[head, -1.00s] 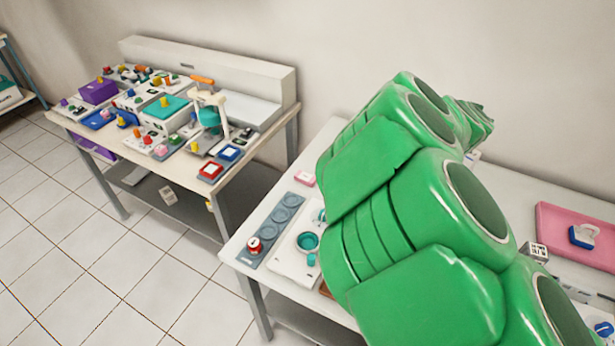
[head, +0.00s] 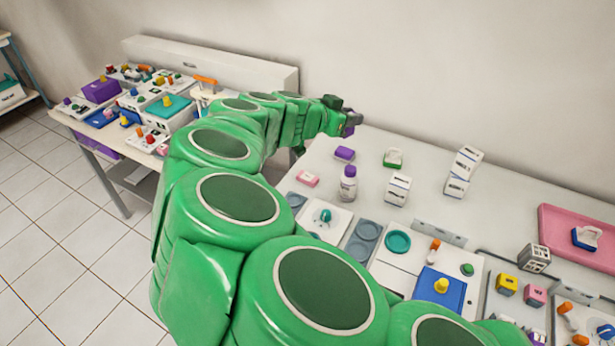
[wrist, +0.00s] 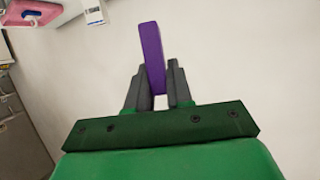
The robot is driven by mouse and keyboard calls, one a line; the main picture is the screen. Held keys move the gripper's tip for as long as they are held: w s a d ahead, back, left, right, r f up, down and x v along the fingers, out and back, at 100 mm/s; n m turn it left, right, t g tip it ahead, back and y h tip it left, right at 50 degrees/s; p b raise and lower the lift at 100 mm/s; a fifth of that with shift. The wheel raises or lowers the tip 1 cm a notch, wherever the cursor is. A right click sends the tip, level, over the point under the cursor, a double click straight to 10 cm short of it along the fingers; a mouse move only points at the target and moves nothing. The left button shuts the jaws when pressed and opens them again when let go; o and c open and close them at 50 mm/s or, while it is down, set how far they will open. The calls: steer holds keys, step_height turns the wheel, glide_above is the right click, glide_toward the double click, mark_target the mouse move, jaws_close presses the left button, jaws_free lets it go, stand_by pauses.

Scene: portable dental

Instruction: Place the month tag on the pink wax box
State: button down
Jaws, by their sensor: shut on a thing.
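My gripper (head: 350,118) is at the back left of the near table, above it near the wall. In the wrist view my gripper (wrist: 156,85) is shut on a flat purple slab (wrist: 152,52), which stands out beyond the fingertips. I cannot read any marking on it, so I cannot tell whether it is the month tag. A small pink box with a pale top (head: 307,178), perhaps the pink wax box, lies on the near table, left of a white bottle and below my gripper in the picture.
A purple block (head: 344,153), a purple-capped bottle (head: 348,186), a green-and-white piece (head: 393,158) and white labelled cubes (head: 398,190) stand nearby. A pink tray (head: 570,255) lies at the right. The cluttered far table (head: 275,75) stands at the left, partly behind my arm.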

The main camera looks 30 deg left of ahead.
steer(key=s+a, duration=0.5)
steer(key=s, duration=0.1)
glide_above(308, 176)
steer(key=shift+s+f, duration=0.1)
steer(key=shift+f, duration=10.6)
steer(key=shift+f+h, duration=0.3)
steer(key=shift+f, duration=1.15)
steer(key=shift+f, duration=0.15)
steer(key=c, duration=1)
jaws_free()
